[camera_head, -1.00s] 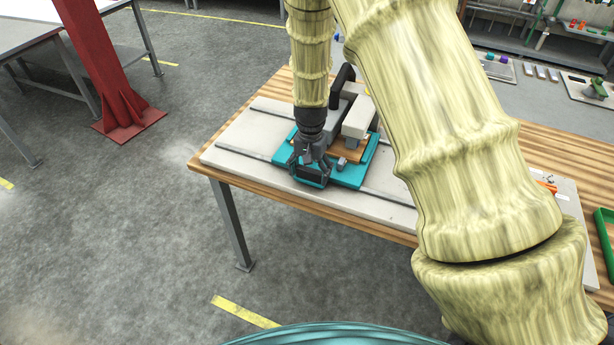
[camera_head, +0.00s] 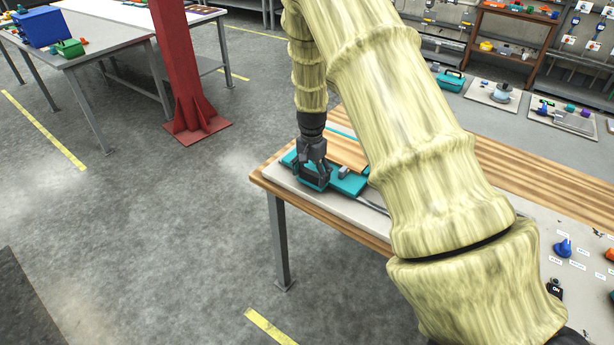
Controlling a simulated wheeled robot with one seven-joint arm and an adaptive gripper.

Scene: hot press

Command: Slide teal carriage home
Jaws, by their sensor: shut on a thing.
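The teal carriage (camera_head: 349,184) sits on the pale base board (camera_head: 362,212) near the board's left end. The fingers hide the exact contact. My arm covers the carriage's right side and whatever stands on the board behind it.
The wooden table (camera_head: 333,231) has its left corner close beside the carriage. Knobs and labels, including a blue knob (camera_head: 564,247), are on a panel at the right. A red column (camera_head: 190,75) stands on the floor at left.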

